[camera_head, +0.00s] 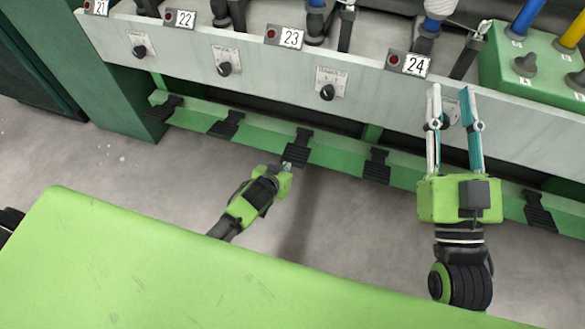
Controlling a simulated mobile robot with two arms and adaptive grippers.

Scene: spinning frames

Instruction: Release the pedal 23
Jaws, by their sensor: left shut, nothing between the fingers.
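The label 23 (291,38) sits on the machine's grey rail. Below it, a black ribbed pedal (301,140) is on the green lower beam. My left gripper (287,166) is shut and empty, its tip at the lower end of this pedal. The tip overlaps the pedal in the picture, and I cannot tell whether it touches or presses it. My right gripper (449,90) is open and empty, its two long fingers apart in front of the grey rail, just right of and below the label 24 (415,66).
More black pedals stand along the green beam, one to the left (227,124) and one to the right (376,166). Black knobs (327,92) stick out of the rail (270,75). A green control box (535,75) is at upper right. Grey floor (100,155) is clear.

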